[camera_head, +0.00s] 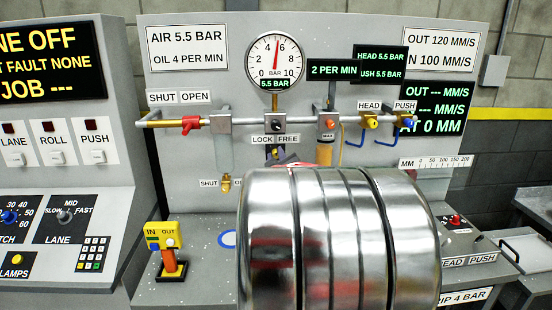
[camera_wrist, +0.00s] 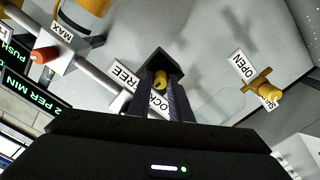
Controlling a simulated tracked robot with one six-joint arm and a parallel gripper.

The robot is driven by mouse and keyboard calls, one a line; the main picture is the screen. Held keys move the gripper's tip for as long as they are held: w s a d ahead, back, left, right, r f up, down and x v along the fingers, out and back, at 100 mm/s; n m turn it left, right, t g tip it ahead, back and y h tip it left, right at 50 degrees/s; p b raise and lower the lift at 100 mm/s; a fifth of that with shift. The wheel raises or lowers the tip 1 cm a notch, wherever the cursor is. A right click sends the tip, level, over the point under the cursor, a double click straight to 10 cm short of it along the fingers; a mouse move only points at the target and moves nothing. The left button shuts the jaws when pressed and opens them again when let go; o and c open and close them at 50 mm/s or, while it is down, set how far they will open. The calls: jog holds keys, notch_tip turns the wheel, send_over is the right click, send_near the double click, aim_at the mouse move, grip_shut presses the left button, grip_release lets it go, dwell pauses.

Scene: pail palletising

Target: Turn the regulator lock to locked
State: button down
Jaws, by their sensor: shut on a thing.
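The regulator lock shows as a small yellow knob (camera_wrist: 160,80) between the fingers of my gripper (camera_wrist: 163,78) in the wrist view. My gripper is shut on it. The LOCK and FREE label (camera_head: 275,139) is just above the knob in the camera_head view, and the fingers cover part of it in the wrist view. The knob's yellow part (camera_head: 275,153) shows small below the label in the camera_head view. I cannot tell whether it points to LOCK or to FREE. The gripper body is mostly hidden in the camera_head view.
A red valve handle (camera_head: 190,123) and the orange MAX knob (camera_head: 328,122) flank the lock along the pipe. A brass shut/open valve (camera_head: 225,182) is below left. The pressure gauge (camera_head: 275,60) reads about 5.5. A yellow IN/OUT lever (camera_head: 165,240) stands on the bench.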

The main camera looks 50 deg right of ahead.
jog(key=n, duration=0.4)
jog(key=shift+f+n, duration=0.1)
jog(key=shift+n, duration=0.3)
jog(key=n, duration=0.4)
jog(key=shift+a, duration=0.1)
jog(key=shift+f, duration=0.15)
jog(key=c, duration=1.6)
grip_release()
jog(key=v, duration=1.3)
jog(key=shift+s+a, duration=0.25)
jog(key=shift+s, duration=0.05)
